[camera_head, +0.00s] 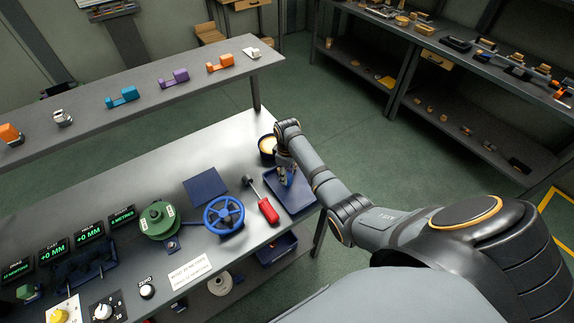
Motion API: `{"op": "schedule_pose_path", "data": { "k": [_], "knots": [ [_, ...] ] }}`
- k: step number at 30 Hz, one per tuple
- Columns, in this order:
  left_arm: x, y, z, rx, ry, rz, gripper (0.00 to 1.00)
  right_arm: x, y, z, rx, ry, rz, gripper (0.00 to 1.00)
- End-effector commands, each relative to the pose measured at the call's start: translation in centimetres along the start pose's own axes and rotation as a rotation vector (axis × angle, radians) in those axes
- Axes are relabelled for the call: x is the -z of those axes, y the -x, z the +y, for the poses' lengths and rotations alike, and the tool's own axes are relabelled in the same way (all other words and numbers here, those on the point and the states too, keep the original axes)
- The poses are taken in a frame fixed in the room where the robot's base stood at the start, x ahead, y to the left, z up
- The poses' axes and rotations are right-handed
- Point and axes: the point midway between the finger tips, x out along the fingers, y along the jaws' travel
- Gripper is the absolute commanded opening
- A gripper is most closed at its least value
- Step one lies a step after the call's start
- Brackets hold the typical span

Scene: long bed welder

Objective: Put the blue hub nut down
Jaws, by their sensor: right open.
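My right arm reaches in from the lower right, and my right gripper (286,178) points down over the blue tray (302,200) at the bench's right end. The gripper is open, its fingertips low over the tray. I cannot make out the blue hub nut as a separate thing; the gripper hides part of the tray, and blue there blends with blue. A blue handwheel (224,214) stands on the bench left of the tray. My left gripper is not in view.
A red-handled tool (267,209) lies just left of the tray. A dark round pot (266,147) stands behind it. A green spool (157,219), a flat dark-blue plate (205,187) and green-lit displays (54,251) are further left. The bench's back middle is clear.

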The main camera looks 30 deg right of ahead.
Motion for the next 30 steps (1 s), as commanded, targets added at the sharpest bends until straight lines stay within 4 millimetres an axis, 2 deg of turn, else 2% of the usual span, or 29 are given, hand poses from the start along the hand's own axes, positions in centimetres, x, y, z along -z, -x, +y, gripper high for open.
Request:
{"op": "schedule_pose_path", "data": {
  "k": [1,6,12,17,30],
  "knots": [
    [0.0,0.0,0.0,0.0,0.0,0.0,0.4,0.0,1.3,0.1,-0.004,0.0,0.003,0.41],
    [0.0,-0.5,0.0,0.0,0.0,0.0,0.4,0.1,5.5,0.1,-0.004,0.0,0.004,0.41],
    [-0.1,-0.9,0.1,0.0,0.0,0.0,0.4,0.0,8.8,0.1,-0.002,0.0,0.002,0.41],
    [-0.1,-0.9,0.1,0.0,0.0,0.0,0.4,0.0,9.8,0.0,0.0,0.0,0.0,0.41],
    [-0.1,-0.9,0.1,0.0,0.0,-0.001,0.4,0.0,9.8,0.0,0.0,0.0,0.0,0.41]
  ]
}}
